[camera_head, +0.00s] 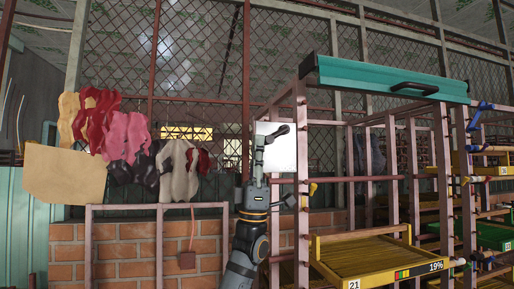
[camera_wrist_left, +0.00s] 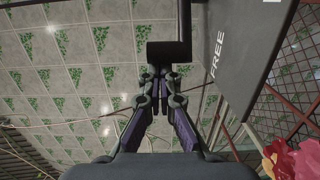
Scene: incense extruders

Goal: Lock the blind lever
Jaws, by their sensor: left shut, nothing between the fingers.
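The black lever (camera_head: 277,133) sits in front of a small pale panel (camera_head: 282,155) on the left side of the pink frame. My left gripper (camera_head: 260,146) points up at the lever's left end. In the left wrist view the lever (camera_wrist_left: 168,53) is a dark block on an upright bar, just beyond the shut, empty fingertips (camera_wrist_left: 164,72); I cannot tell whether they touch it. The panel (camera_wrist_left: 245,65) there looks dark and carries the word FREE. A teal blind housing (camera_head: 380,76) with a black handle (camera_head: 414,88) spans the frame's top. My right gripper is not in view.
The pink rack frame (camera_head: 301,190) stands right beside my left arm. A yellow tray (camera_head: 370,258) marked 21 and 19% sits low in it. Blue handles (camera_head: 480,117) are at the far right. Gloves (camera_head: 125,135) hang on the left over a brick wall (camera_head: 125,250).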

